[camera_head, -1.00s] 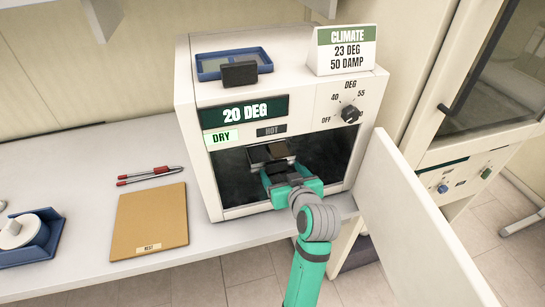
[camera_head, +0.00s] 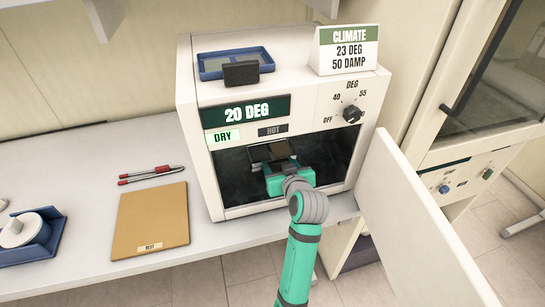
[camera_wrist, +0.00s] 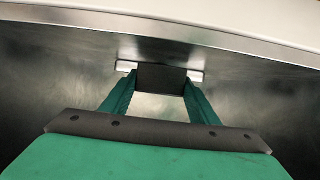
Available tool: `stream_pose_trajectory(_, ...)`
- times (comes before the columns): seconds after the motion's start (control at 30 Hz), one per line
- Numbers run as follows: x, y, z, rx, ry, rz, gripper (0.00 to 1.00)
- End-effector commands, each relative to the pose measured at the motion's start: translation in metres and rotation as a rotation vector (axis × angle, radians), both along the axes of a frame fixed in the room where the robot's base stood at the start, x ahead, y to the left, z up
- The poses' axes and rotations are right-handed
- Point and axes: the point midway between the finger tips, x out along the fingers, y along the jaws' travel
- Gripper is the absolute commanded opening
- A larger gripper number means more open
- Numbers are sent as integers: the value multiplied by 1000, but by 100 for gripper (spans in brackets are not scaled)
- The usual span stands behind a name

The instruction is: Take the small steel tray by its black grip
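The small steel tray (camera_head: 259,154) is inside the open chamber of the white climate cabinet, and little of it shows. Its black grip (camera_wrist: 162,77) faces me in the wrist view, with bright metal showing at both sides. My gripper (camera_head: 285,167) reaches into the chamber from the front. In the wrist view its two green fingers (camera_wrist: 160,82) lie against the left and right sides of the black grip, so it looks shut on it. The gripper body hides part of the tray in the head view.
The white cabinet (camera_head: 189,150) surrounds the opening, with its door (camera_head: 415,225) swung open at the right. A blue tray with a black grip (camera_head: 241,73) and a climate sign (camera_head: 345,50) stand on top. A brown board (camera_head: 150,218) and pens (camera_head: 150,175) lie left.

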Motion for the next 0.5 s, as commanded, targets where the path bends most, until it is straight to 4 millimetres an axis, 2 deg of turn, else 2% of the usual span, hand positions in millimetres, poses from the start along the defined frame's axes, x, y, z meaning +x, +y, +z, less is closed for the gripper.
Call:
stream_pose_trajectory(0.33, 0, 2, 2, 1, -2, 3, 23)
stream_pose_trajectory(0.5, -2, 4, 12, 1, -4, 7, 23)
